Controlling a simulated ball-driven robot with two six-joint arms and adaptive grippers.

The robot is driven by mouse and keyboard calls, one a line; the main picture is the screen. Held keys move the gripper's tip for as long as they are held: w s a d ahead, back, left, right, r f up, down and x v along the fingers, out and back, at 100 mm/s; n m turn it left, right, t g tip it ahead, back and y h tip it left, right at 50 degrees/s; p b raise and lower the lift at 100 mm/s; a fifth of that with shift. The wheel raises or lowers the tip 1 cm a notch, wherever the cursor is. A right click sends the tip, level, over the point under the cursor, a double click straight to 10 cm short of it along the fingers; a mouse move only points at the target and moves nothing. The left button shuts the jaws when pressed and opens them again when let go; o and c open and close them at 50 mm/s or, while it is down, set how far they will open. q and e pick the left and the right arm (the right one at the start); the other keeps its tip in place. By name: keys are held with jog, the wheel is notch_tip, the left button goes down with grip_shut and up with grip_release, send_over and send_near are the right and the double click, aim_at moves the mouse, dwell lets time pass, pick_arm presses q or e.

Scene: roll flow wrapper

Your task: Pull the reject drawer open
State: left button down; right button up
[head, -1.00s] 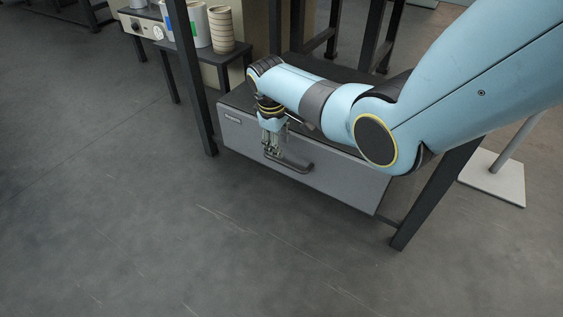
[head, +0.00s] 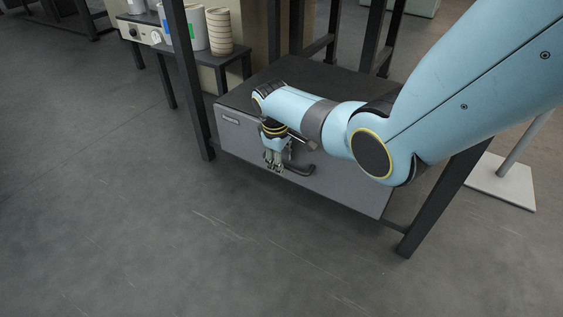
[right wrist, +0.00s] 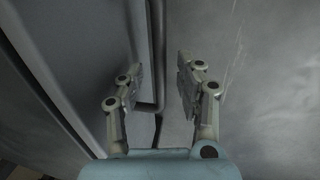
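The reject drawer (head: 340,180) is a grey front panel with a small label at its upper left, under a dark top. It looks shut. Its dark bar handle (head: 302,170) shows right of my right gripper (head: 273,168), which points down at the handle's left part. In the right wrist view, the handle (right wrist: 158,45) runs between the two spread fingers of my right gripper (right wrist: 160,68). A gap shows between the bar and the right finger; whether the left finger touches it I cannot tell. My left gripper is not in view.
Dark frame legs stand left (head: 188,80) and right (head: 436,200) of the drawer. A side table (head: 237,52) at the upper left holds a control box and cups. A pale floor plate (head: 503,185) lies at the right. The floor before the drawer is clear.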

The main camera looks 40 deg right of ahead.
grip_shut()
dwell(0.3)
dwell(0.4)
